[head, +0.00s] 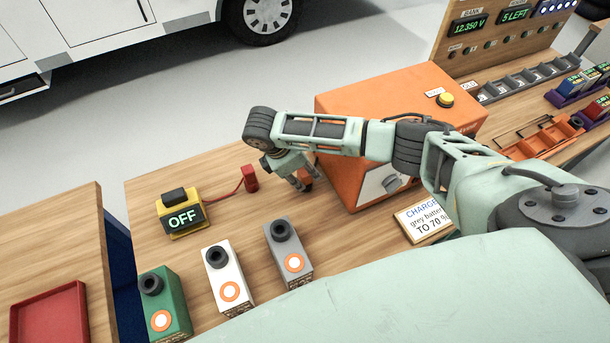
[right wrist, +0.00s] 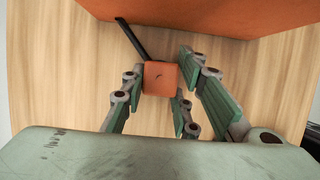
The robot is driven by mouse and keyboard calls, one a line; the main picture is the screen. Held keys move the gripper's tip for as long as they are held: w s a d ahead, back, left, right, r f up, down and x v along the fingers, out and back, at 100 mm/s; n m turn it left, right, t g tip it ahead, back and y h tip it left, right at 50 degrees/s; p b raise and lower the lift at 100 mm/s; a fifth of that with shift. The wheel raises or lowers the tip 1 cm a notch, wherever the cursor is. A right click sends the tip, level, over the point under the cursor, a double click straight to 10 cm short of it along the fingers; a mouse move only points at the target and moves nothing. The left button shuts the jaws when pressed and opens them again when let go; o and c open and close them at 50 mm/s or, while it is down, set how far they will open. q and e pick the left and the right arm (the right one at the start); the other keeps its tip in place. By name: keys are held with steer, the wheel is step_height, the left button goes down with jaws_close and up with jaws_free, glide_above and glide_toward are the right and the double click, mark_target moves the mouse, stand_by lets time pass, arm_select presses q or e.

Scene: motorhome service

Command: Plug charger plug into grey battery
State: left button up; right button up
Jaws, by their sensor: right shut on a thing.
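The grey battery (head: 289,254) stands on the wooden bench, with a dark round socket on its top and an orange-ringed white disc on its front. My right gripper (head: 303,182) is behind it and slightly right, beside the orange box. It is shut on a small orange plug (right wrist: 160,78), which I take to be the charger plug. A black cable (right wrist: 131,38) runs from the plug towards the orange box. In the head view the fingers hide most of the plug. The plug is apart from the battery. My left gripper is out of view.
White (head: 229,278) and green (head: 166,303) batteries stand left of the grey one. A yellow unit reading OFF (head: 181,214) has a red plug (head: 250,178) on a cable. The orange box (head: 385,95) stands right. A card (head: 423,222) reads "CHARGE grey battery TO 70 %".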

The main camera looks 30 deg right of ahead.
mark_target(303, 172)
steer(key=c, duration=0.3)
steer(key=shift+r, duration=0.15)
step_height(303, 172, up, 10)
steer(key=shift+f+b, duration=0.1)
steer(key=shift+b, duration=0.8)
jaws_close()
